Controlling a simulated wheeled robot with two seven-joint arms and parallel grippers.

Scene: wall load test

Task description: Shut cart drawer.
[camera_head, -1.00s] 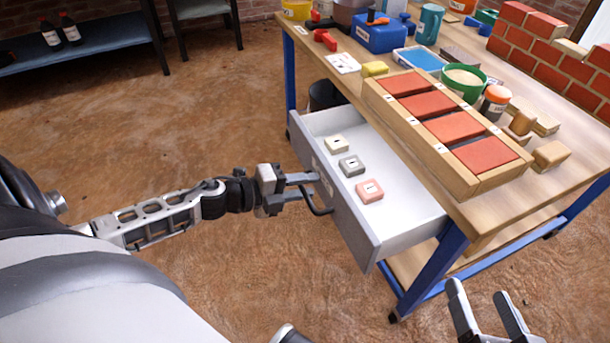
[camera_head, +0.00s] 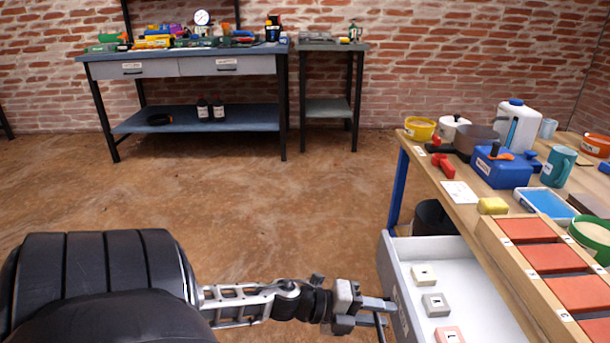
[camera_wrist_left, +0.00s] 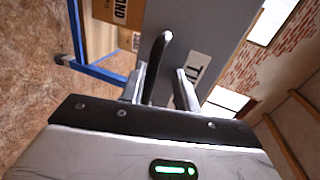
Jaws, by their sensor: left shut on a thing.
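The cart drawer (camera_head: 388,268) is pulled out from under the wooden cart top, light grey with a white inside. In it lie a cream block (camera_head: 424,275), a grey block (camera_head: 436,305) and a pink block (camera_head: 450,335). My left gripper (camera_head: 383,311) is at the drawer's front, shut on its dark handle (camera_head: 381,331). In the left wrist view the dark handle (camera_wrist_left: 157,62) stands between the two fingers, against the grey drawer front (camera_wrist_left: 212,28). The drawer's near end is cut off in the head view. My right gripper is out of view.
The cart top (camera_head: 455,208) holds a wooden tray of red bricks (camera_head: 528,230), a blue box (camera_head: 501,168) and pots. A dark bucket (camera_head: 432,218) stands behind the drawer. A blue workbench (camera_head: 190,60) is at the back wall. The floor between is clear.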

